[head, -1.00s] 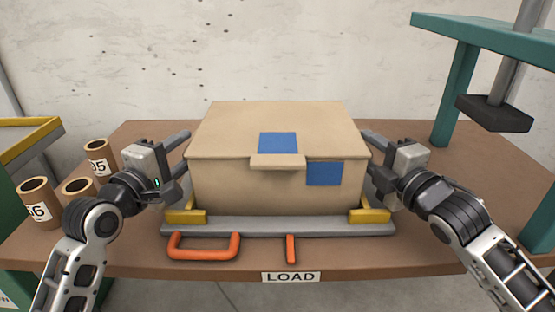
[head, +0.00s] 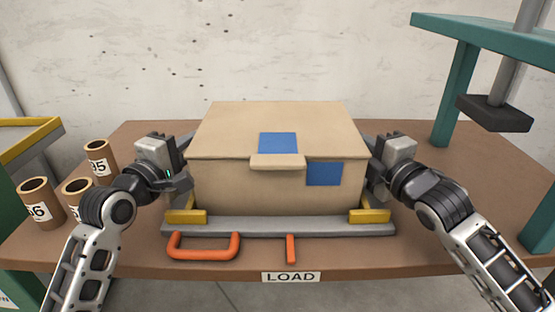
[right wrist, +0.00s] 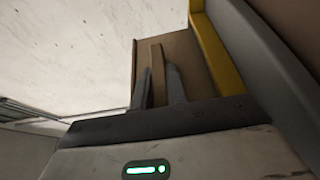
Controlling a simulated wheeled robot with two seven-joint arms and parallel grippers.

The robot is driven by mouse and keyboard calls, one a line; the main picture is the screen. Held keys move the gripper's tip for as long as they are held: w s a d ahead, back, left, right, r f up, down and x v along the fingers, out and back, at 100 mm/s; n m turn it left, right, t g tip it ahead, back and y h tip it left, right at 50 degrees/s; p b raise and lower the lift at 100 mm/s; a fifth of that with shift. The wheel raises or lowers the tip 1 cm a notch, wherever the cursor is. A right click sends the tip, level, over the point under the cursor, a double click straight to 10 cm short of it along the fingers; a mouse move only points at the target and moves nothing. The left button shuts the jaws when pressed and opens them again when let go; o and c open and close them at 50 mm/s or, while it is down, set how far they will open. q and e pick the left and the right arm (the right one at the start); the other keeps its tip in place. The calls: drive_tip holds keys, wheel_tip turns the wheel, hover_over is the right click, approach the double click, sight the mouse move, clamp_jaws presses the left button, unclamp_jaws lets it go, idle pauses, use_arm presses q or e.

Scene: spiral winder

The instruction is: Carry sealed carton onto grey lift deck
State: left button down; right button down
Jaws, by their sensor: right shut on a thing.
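The sealed carton (head: 230,185), tan with blue patches, stands upright between yellow corner blocks (head: 369,216) on a grey platform (head: 280,227) on the table. Whether this platform is the lift deck, I cannot tell. My right gripper (head: 371,165) is at the carton's right side. In the right wrist view its fingers (right wrist: 159,88) are shut on a narrow tan strip on the carton's side (right wrist: 188,65). My left gripper (head: 187,165) is close against the carton's left side. Its fingertips are partly hidden, so its grip is unclear.
An orange handle (head: 204,254) and a short orange bar (head: 291,248) are at the platform's front, above a LOAD label (head: 291,277). Cardboard tubes (head: 98,158) stand at left. A teal frame (head: 457,90) and a dark hanging block (head: 494,113) are at right.

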use_arm(q)
drive_tip(key=shift+r, duration=0.1)
use_arm(e)
drive_tip(key=shift+r, duration=0.1)
